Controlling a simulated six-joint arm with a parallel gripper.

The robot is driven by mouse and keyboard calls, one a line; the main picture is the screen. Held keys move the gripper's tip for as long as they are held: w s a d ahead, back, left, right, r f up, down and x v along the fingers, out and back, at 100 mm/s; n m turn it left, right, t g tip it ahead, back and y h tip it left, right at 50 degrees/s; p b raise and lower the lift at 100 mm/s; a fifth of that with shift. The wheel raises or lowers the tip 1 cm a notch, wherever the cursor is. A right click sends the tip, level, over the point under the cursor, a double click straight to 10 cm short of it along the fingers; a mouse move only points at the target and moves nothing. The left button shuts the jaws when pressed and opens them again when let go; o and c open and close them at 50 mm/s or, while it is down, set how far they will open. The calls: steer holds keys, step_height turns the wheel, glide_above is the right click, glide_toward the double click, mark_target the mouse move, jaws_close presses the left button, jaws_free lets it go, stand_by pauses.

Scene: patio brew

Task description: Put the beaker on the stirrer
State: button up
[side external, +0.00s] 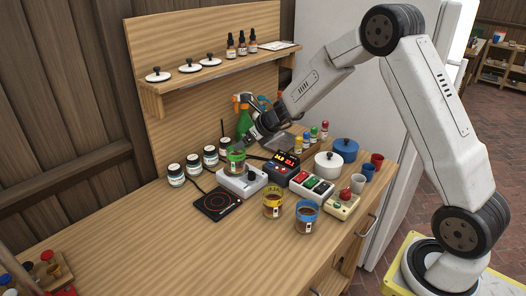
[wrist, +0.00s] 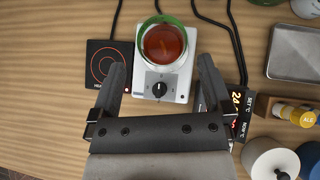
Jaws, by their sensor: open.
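A glass beaker (side external: 236,167) with a green band stands upright on the white stirrer (side external: 252,185). In the wrist view the beaker (wrist: 164,43) holds amber-red liquid and covers the far part of the stirrer (wrist: 173,93), whose black knob faces me. My gripper (wrist: 160,72) is open and empty, with one finger on each side of the stirrer's near part. The beaker lies beyond the fingertips and is not gripped. In the side view my gripper (side external: 249,134) is above and close behind the beaker; its fingers are partly hard to make out.
A black hot plate (side external: 217,203) lies left of the stirrer, and a digital display box (side external: 282,167) stands to its right. Beakers with yellow (side external: 272,204) and blue (side external: 307,215) bands stand in front. Several jars (side external: 194,164) stand behind.

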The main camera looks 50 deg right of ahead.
steer(key=shift+v, duration=2.65)
steer(key=s+a+f+n+g, duration=0.1)
steer(key=s+a+n+g, duration=0.1)
steer(key=s+n, duration=0.6)
steer(key=s+a+f+n+g+h, duration=0.1)
steer(key=s+a+n, duration=0.3)
steer(key=s+n, duration=0.4)
steer(key=s+a+f+n+g, duration=0.2)
steer(key=s+n, duration=0.7)
steer(key=n, duration=0.8)
steer(key=shift+a+n+g+h, duration=0.4)
steer(key=shift+a+g, duration=0.2)
steer(key=shift+a, duration=0.25)
